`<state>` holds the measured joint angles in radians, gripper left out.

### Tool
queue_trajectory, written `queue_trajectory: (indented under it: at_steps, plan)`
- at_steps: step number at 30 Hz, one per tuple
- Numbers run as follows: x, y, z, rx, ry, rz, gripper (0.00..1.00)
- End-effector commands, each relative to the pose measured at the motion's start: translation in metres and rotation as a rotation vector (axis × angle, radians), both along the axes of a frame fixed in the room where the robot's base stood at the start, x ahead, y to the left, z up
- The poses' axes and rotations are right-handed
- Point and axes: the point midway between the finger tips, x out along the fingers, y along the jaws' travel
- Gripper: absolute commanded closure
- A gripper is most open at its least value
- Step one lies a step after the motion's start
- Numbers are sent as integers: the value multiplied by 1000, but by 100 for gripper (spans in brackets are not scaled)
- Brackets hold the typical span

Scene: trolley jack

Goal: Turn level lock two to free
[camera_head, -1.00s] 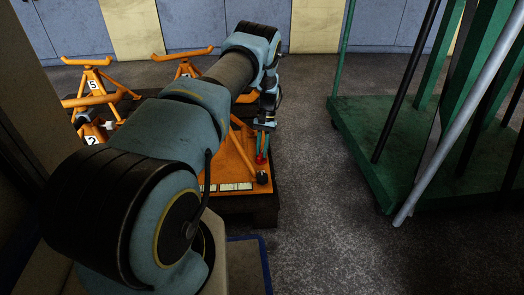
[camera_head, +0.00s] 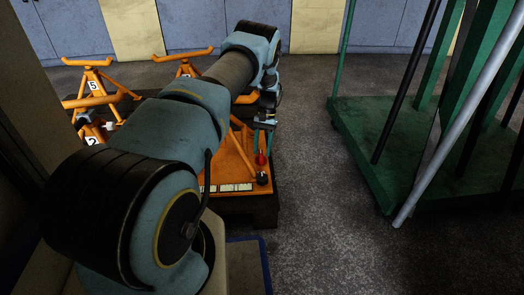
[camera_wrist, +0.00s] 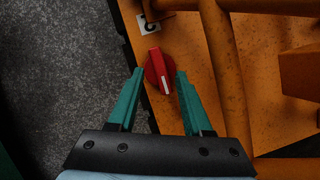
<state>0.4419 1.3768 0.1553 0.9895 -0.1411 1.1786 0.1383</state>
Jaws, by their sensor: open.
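A red knob (camera_wrist: 156,68) with a raised ridge and a white line sits on an orange plate in the wrist view. The ridge runs nearly up and down, with the white line towards the gripper. My gripper (camera_wrist: 160,74) is open, one green fingertip on each side of the knob's near end; I cannot tell if they touch it. In the head view the red knob (camera_head: 261,159) shows just below my gripper (camera_head: 263,145). A small white tag (camera_wrist: 149,25) lies beyond the knob; its mark is hard to read.
A black knob (camera_head: 262,178) sits nearer on the orange plate. Orange stands with number tags (camera_head: 93,86) stand to the left. A green trolley (camera_head: 365,155) with leaning poles is at the right. Grey floor between is clear.

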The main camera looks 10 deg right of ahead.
Motion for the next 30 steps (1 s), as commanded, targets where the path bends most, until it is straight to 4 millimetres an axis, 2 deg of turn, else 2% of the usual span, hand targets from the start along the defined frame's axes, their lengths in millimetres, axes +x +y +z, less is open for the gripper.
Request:
queue_trajectory:
  at_steps: [6,13,19,30]
  plan:
    - [16,-7,43,-3,-5,0,50]
    - [29,-14,77,-2,-3,1,50]
    - [33,-16,89,-1,-2,1,50]
    - [34,-16,89,-1,-2,0,50]
